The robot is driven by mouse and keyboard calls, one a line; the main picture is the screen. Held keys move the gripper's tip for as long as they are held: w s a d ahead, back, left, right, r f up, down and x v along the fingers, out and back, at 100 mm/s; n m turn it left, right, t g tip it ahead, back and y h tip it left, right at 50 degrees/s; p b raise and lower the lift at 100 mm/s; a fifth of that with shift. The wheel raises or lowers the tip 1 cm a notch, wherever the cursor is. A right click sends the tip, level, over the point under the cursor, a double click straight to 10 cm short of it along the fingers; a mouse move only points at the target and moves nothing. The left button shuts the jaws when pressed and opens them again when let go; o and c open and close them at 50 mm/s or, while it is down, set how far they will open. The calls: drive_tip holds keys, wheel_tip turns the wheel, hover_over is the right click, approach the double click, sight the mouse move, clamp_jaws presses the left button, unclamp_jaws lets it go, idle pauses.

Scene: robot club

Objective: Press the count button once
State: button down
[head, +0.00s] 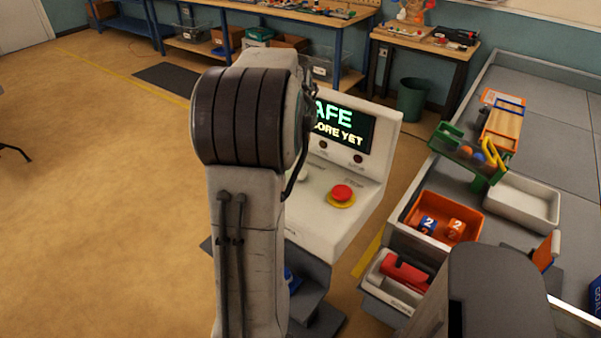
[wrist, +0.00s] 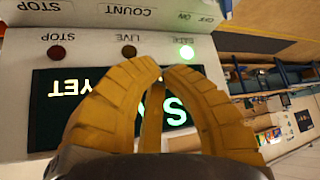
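The count button's label, COUNT, shows upside down at the top of the wrist view on the white console (wrist: 90,20); the button itself is outside that view. In the head view the console (head: 325,225) stands ahead, its left part hidden by my arm. A pale shape beside my arm there may be the count button, but I cannot tell. The red stop button (head: 341,193) sits on a yellow base to the right. My gripper (wrist: 162,68) has yellow fingers with tips together, empty, in front of the dark screen (wrist: 50,110). The head view does not show it.
The green SAFE lamp (wrist: 187,51) is lit; the LIVE lamp (wrist: 129,51) and STOP lamp (wrist: 56,52) look dark. An orange bin (head: 463,208) with numbered blocks and a white tray (head: 535,205) are right of the console. Open floor (head: 100,200) lies to the left.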

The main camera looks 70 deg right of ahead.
drive_tip(key=b, duration=0.3)
hover_over(300, 170)
wheel_tip(300, 170, down, 7)
drive_tip(key=shift+r, duration=0.1)
drive_tip(key=shift+f+b, duration=1)
drive_tip(key=shift+b, duration=0.45)
drive_tip(key=c, duration=1.9)
unclamp_jaws()
clamp_jaws()
drive_tip(key=shift+f+b, duration=1.05)
drive_tip(key=shift+b, duration=0.05)
drive_tip(key=shift+r, duration=0.15)
drive_tip(key=shift+r+p, duration=0.7)
drive_tip(key=shift+r, duration=0.15)
